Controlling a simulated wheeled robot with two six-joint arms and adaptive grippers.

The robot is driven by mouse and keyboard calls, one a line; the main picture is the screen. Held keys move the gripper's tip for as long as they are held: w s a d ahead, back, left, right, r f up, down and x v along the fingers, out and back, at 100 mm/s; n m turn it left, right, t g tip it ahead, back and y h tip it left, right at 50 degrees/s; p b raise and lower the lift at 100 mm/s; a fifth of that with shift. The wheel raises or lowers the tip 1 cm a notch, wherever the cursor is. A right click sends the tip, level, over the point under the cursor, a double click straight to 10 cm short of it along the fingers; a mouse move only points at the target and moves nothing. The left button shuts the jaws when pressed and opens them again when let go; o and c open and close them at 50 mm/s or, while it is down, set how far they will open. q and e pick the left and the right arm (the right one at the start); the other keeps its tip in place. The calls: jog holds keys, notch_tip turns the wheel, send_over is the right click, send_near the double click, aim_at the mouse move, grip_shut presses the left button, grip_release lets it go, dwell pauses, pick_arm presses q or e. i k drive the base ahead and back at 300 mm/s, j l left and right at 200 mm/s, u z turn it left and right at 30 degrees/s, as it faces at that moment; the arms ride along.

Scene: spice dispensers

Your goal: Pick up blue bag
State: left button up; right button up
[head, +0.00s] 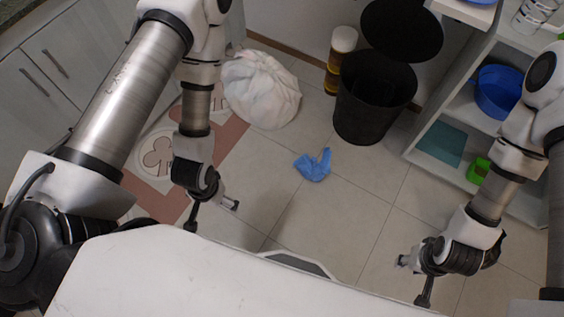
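The blue bag (314,165) lies small and crumpled on the tiled floor near the middle of the head view. My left gripper (212,215) is to the left of the bag and lower in the picture. Its two fingers are spread apart with nothing between them. My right gripper (412,281) is at the lower right, well apart from the bag. Its fingers are also spread and empty. Nothing covers the bag.
A white tied sack (261,89) sits behind the bag to the left. A black bin (372,105) and an amber container with a white top (340,60) stand behind it. An open shelf (432,165) is at right. A patterned mat (226,142) lies at left. The floor around the bag is clear.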

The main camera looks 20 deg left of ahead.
aim_at(309, 168)
jog(key=k+j, duration=0.2)
jog(key=i+l, duration=0.15)
jog(key=l, duration=0.3)
jog(key=i+l+u, duration=0.1)
jog(key=l, duration=0.4)
jog(key=i+l+u, duration=0.1)
jog(key=l, duration=0.4)
jog(key=i+l, duration=0.1)
jog(key=l, duration=0.35)
jog(key=i+l+u, duration=0.1)
jog(key=l, duration=0.4)
